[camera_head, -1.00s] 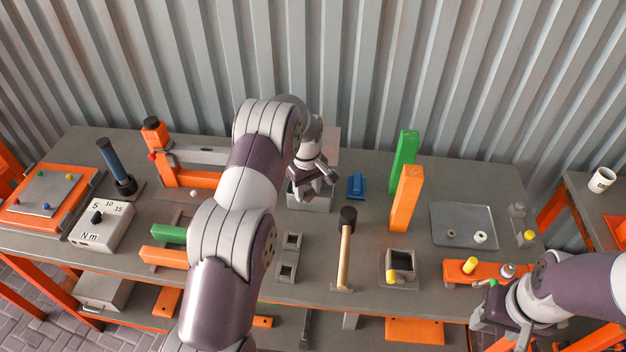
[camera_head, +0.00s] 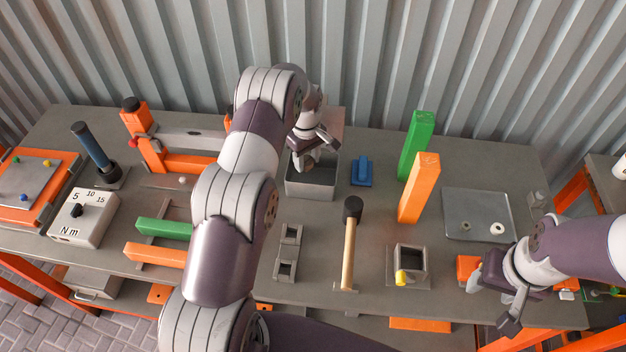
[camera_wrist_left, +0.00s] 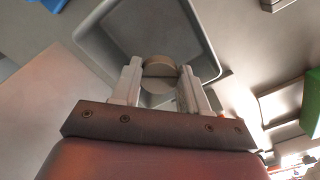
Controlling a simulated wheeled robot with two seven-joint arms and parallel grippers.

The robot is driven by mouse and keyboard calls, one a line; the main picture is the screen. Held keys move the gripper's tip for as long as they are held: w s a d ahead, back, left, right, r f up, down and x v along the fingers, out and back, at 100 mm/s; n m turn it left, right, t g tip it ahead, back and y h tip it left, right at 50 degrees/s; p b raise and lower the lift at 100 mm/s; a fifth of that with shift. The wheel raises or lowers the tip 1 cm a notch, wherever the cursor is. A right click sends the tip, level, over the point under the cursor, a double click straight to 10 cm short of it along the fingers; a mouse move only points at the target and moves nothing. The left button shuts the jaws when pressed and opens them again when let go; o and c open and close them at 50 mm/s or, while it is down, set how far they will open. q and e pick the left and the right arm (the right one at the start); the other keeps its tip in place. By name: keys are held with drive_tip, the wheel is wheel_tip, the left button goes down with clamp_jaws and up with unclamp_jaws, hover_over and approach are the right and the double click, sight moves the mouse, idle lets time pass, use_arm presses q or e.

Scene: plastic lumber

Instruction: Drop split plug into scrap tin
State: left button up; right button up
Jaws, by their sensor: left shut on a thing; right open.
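The scrap tin (camera_head: 311,190) is an open grey box at the back middle of the bench, below my left gripper. My left gripper (camera_head: 310,162) is over the tin's opening and shut on the split plug. In the left wrist view the plug (camera_wrist_left: 160,70) is a round, beige-grey disc with a dark line across it, held between the fingertips (camera_wrist_left: 160,85). The tin's rim and inside (camera_wrist_left: 103,40) show behind it. My right gripper (camera_head: 490,296) is open and empty over the bench's front right.
A blue block (camera_head: 361,172) stands right of the tin. A hammer (camera_head: 349,245), upright green (camera_head: 416,145) and orange (camera_head: 418,190) boards and a grey tray (camera_head: 476,216) lie further right. A tester box (camera_head: 82,218) and orange clamp (camera_head: 148,150) are at left.

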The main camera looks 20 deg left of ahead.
use_arm(q)
drive_tip(key=shift+s+d+r, duration=0.1)
drive_tip(key=shift+s+r, duration=0.1)
drive_tip(key=shift+r, duration=0.05)
drive_tip(key=o, duration=1.1)
drive_tip(key=shift+s+d+r, duration=0.1)
drive_tip(key=shift+s+r, duration=0.05)
drive_tip(key=shift+w, duration=0.25)
wheel_tip(320, 180, up, 8)
drive_tip(key=shift+s+f+b, duration=0.1)
drive_tip(key=shift+f+b, duration=0.1)
drive_tip(key=shift+b, duration=1)
wheel_tip(320, 180, up, 5)
drive_tip(key=p, duration=0.5)
use_arm(e)
drive_tip(key=r, duration=0.3)
drive_tip(key=shift+s+d+r, duration=0.15)
drive_tip(key=shift+s, duration=0.15)
use_arm(q)
drive_tip(key=shift+f, duration=0.15)
